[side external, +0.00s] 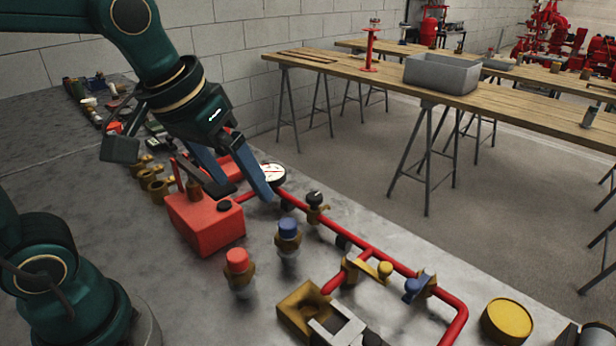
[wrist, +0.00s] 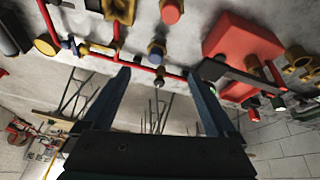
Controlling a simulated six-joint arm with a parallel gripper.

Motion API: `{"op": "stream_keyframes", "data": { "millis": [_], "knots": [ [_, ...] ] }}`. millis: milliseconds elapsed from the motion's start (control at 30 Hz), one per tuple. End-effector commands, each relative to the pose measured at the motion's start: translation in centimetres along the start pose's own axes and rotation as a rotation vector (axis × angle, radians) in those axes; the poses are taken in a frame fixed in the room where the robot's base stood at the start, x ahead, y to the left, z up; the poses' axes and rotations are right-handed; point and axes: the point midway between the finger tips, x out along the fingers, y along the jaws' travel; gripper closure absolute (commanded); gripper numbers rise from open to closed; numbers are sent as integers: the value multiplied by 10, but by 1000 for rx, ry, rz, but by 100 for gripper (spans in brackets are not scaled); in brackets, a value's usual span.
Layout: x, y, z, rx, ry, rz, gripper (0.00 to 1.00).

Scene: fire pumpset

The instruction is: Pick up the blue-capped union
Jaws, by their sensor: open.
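The blue-capped union (side external: 288,237) stands upright on the grey bench, with a blue cap, a brass collar and a pale lower body. In the wrist view a union with a dark blue cap (wrist: 157,48) shows just beyond the fingertips, between their lines. My gripper (side external: 244,192) is open and empty, above the bench and up and left of the union in the side view. Its two blue fingers also show spread apart in the wrist view (wrist: 157,75). Nothing is between the fingers.
A red-capped union (side external: 238,270) stands nearby, front left of the blue one. A red box (side external: 206,222) sits left. Red piping (side external: 372,253) with valves and a gauge (side external: 272,174) runs behind and right. A yellow disc (side external: 507,321) lies far right.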

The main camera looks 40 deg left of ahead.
Motion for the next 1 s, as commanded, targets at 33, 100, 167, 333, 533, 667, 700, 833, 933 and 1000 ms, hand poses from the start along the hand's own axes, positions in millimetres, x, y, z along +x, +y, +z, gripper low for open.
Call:
{"op": "stream_keyframes", "data": {
  "millis": [33,100,167,333,533,667,700,833,933,1000],
  "knots": [
    [8,2,-9,-17,-33,-7,8],
    [20,5,-20,-40,-73,-16,8],
    [31,7,-27,-58,-107,-26,8],
    [70,11,-42,-97,-211,-55,8],
    [114,12,-41,-106,-317,-86,8],
    [130,11,-33,-104,-364,-100,8],
    [133,10,-31,-104,-376,-103,8],
    [143,9,-25,-103,-388,-106,8],
    [155,8,-19,-103,-388,-106,8],
    [163,7,-16,-103,-388,-106,8]
  ]
}}
